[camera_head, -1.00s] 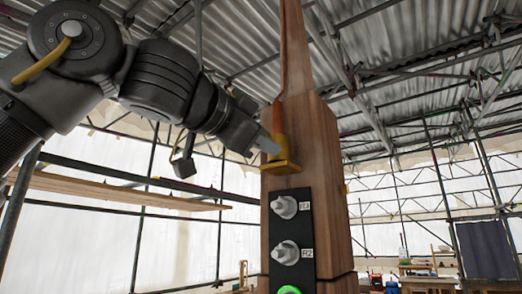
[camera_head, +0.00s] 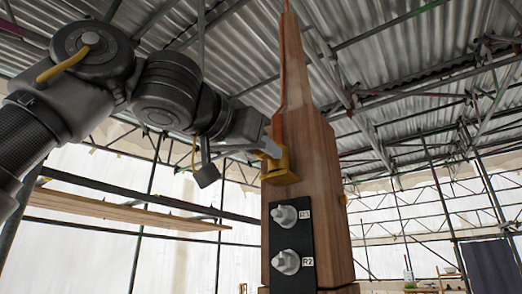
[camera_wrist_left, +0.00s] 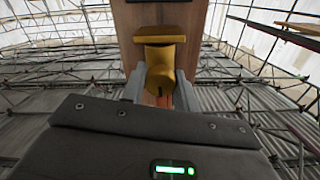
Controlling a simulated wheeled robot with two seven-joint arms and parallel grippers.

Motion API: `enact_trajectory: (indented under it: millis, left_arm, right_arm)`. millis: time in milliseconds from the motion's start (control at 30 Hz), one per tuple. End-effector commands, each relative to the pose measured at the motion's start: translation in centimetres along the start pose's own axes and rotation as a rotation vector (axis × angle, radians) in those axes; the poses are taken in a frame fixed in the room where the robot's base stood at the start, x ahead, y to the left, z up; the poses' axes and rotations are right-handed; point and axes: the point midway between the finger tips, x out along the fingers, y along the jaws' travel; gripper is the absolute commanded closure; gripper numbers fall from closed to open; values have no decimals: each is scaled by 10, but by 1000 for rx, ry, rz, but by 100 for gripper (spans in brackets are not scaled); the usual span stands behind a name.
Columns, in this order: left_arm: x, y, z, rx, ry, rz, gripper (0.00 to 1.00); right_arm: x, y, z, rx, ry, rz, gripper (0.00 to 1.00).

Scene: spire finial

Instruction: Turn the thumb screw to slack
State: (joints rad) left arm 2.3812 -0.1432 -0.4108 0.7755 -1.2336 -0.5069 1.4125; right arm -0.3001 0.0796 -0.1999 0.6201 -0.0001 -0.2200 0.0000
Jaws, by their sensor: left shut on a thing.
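A tall tapered wooden spire (camera_head: 309,190) stands upright at centre in the head view. A yellow fitting (camera_head: 281,177) sticks out from its upper face; it also shows in the wrist view (camera_wrist_left: 162,52) as a rounded body below a wider plate. My left gripper (camera_head: 272,149) is shut on this fitting, with one grey finger on each side of it in the wrist view (camera_wrist_left: 160,88). Two grey knobs, R1 (camera_head: 284,215) and R2 (camera_head: 287,262), sit on a black plate (camera_head: 306,240) below. I cannot tell which part is the thumb screw. My right gripper is out of view.
Scaffold poles and a corrugated roof (camera_head: 420,50) surround the spire. A wooden plank (camera_head: 120,210) runs along the left behind my arm. A dark panel (camera_head: 490,264) hangs at the far right. The air right of the spire looks clear.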

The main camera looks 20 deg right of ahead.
Motion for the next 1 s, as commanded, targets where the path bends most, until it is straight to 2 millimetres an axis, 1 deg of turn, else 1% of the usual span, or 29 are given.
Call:
enact_trajectory:
  millis: [33,367,400,533,833,933,1000]
  left_arm:
    - [2,2,4,0,-8,4,93]
    - [2,2,4,-1,-9,4,93]
    - [2,2,4,-1,-8,3,65]
    - [1,1,3,-2,-6,2,48]
    - [-1,0,2,-2,-2,1,48]
    - [-10,1,3,-1,-1,0,48]
    - [-21,1,4,-1,1,-1,48]
  right_arm:
    - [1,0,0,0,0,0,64]
    - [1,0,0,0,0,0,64]
    - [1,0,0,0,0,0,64]
    - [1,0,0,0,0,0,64]
    - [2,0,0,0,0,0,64]
    - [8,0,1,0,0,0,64]
    - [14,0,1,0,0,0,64]
